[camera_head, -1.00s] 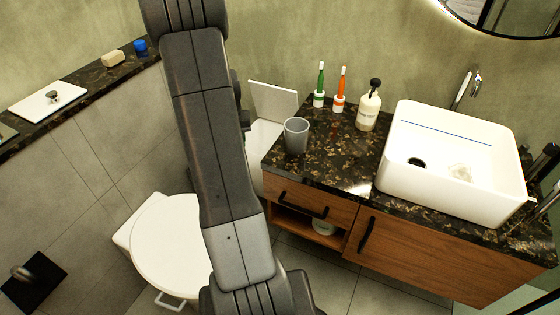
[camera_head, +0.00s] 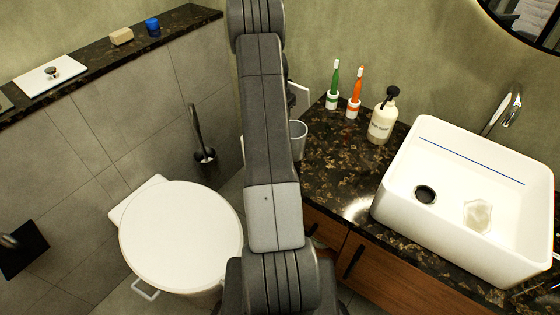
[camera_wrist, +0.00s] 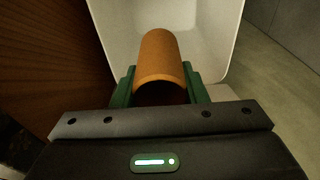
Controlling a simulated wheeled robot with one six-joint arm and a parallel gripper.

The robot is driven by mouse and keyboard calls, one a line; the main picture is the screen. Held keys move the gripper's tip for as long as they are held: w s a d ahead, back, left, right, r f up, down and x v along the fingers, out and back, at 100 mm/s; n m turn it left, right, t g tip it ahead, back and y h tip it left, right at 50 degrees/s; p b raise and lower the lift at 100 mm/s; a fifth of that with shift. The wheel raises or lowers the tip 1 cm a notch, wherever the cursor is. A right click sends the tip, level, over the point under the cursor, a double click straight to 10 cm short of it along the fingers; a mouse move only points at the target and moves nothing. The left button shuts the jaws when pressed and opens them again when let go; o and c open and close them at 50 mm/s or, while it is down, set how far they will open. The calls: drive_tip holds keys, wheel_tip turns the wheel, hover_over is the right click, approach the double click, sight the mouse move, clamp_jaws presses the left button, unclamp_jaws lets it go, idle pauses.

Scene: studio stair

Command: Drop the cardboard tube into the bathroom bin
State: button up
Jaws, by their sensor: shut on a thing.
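The cardboard tube (camera_wrist: 158,60) is a plain brown-orange cylinder in the wrist view. My gripper (camera_wrist: 160,82) is shut on it, with a green finger on each side. The tube points away from the wrist camera toward the pale inside of the bathroom bin (camera_wrist: 208,28). I cannot tell from this view how far the tube is inside the rim. My arm hides the rest of the bin, the tube and my gripper there.
The wooden vanity (camera_head: 385,283) with a dark stone top is right of my arm. A grey cup (camera_head: 298,140), soap bottle (camera_head: 383,120) and white basin (camera_head: 400,200) stand on it. The toilet (camera_head: 180,235) and toilet brush (camera_head: 203,150) are to the left.

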wheel_tip(320, 180, down, 6)
drive_tip(key=b, duration=0.2)
drive_tip(key=shift+r+b, duration=0.15)
drive_tip(key=shift+b, duration=0.15)
drive_tip(key=o, duration=1)
drive_tip(key=shift+o, duration=0.2)
wheel_tip(320, 180, up, 14)
drive_tip(key=s+a+p, duration=0.1)
drive_tip(key=shift+s+p, duration=0.2)
drive_tip(key=shift+p, duration=0.1)
